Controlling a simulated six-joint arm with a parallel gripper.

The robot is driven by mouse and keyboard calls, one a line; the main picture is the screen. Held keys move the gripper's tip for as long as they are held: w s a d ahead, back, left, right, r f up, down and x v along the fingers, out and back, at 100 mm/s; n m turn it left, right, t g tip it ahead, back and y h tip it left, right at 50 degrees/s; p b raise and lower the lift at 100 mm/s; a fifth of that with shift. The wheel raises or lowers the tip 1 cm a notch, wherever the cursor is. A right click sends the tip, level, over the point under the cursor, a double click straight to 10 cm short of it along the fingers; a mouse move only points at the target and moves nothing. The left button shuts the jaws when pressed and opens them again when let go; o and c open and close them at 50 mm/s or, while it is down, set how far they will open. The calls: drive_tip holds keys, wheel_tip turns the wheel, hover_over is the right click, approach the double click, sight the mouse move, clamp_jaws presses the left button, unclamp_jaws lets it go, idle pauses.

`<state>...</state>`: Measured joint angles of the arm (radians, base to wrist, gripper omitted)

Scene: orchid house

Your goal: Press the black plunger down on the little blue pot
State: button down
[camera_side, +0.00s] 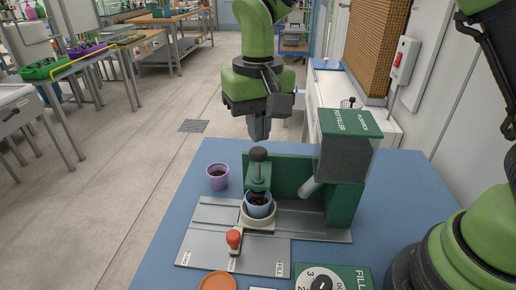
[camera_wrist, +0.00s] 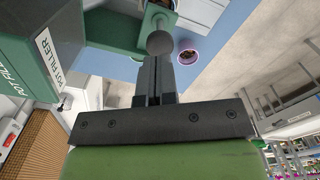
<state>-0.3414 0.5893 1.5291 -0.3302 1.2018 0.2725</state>
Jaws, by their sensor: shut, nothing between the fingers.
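The black plunger (camera_side: 258,154) has a round dark knob on top and stands on the green pot filler, over the little blue pot (camera_side: 258,204). The blue pot holds dark soil and sits in a pale ring on the grey metal plate. My gripper (camera_side: 259,138) is shut and empty, and in the side view it appears just above the knob. In the wrist view the knob (camera_wrist: 160,43) shows just beyond my shut fingertips (camera_wrist: 155,62). I cannot tell whether they touch it.
The green pot filler (camera_side: 345,165) stands to the right with a pale spout. A red-orange knob (camera_side: 234,239) is on the plate in front. A purple pot (camera_side: 218,176) stands left on the blue table. An orange saucer (camera_side: 218,282) and a green dial card (camera_side: 333,278) lie at the front.

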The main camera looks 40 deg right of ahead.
sight(258, 150)
drive_tip(key=shift+f, duration=0.15)
idle(0.5)
drive_tip(key=shift+f, duration=3)
drive_tip(key=shift+r, duration=5.05)
